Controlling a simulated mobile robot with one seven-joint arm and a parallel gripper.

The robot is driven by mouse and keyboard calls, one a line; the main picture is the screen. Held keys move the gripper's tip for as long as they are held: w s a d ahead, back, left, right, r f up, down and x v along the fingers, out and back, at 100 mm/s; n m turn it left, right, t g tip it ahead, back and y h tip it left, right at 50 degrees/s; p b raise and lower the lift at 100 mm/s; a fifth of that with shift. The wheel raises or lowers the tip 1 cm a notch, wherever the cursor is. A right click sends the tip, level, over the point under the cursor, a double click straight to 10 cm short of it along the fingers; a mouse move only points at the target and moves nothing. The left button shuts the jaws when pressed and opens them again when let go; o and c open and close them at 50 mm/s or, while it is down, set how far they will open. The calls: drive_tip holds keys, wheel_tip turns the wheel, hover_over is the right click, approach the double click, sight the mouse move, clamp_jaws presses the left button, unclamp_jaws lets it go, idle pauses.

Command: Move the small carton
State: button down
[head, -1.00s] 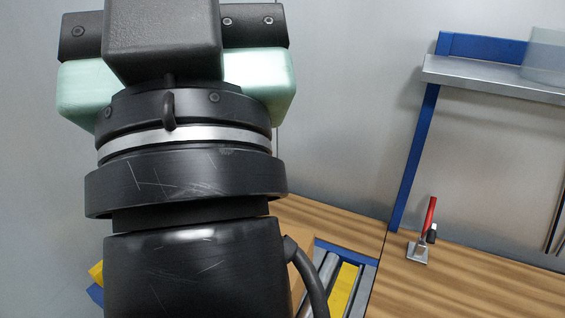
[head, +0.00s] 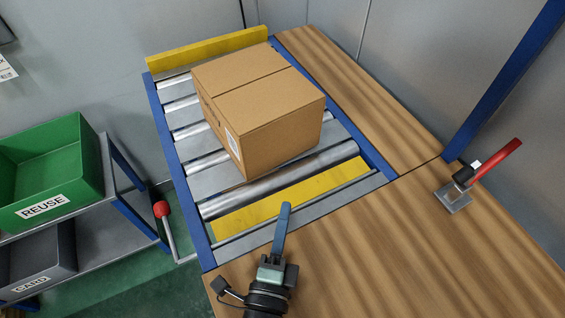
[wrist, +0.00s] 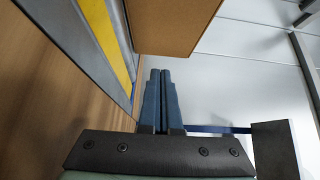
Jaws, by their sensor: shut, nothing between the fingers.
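A brown cardboard carton (head: 262,105) sits on the roller conveyor in the head view, closed, with a white label on its near left side. It also shows at the top of the wrist view (wrist: 172,22), cut off by the frame edge. My gripper (head: 285,208) is in front of the conveyor's near end, apart from the carton. Its blue fingers are together and empty, also in the wrist view (wrist: 160,75). The carton's far sides and underside are hidden.
The roller conveyor (head: 210,160) has blue side rails and yellow end strips. A red-handled tool (head: 495,163) stands on the wooden bench (head: 400,240) at right. A green bin (head: 50,165) marked REUSE and a grey bin (head: 40,260) marked CARD are on a cart at left.

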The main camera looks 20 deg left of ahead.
drive_tip(key=shift+a+f, duration=0.2)
drive_tip(key=shift+w+a+r, duration=0.1)
drive_tip(key=shift+w, duration=0.3)
drive_tip(key=p, duration=0.2)
approach(284, 146)
drive_tip(key=w+d, duration=0.2)
drive_tip(key=w, duration=0.1)
drive_tip(key=shift+w+r, duration=0.1)
drive_tip(key=shift+w, duration=0.15)
drive_tip(key=shift+w+a+p, duration=0.4)
drive_tip(key=shift+a, duration=0.2)
drive_tip(key=shift+w+a+p, duration=0.4)
drive_tip(key=shift+a, duration=0.2)
drive_tip(key=shift+w+a, duration=0.3)
drive_tip(key=shift+a, duration=0.2)
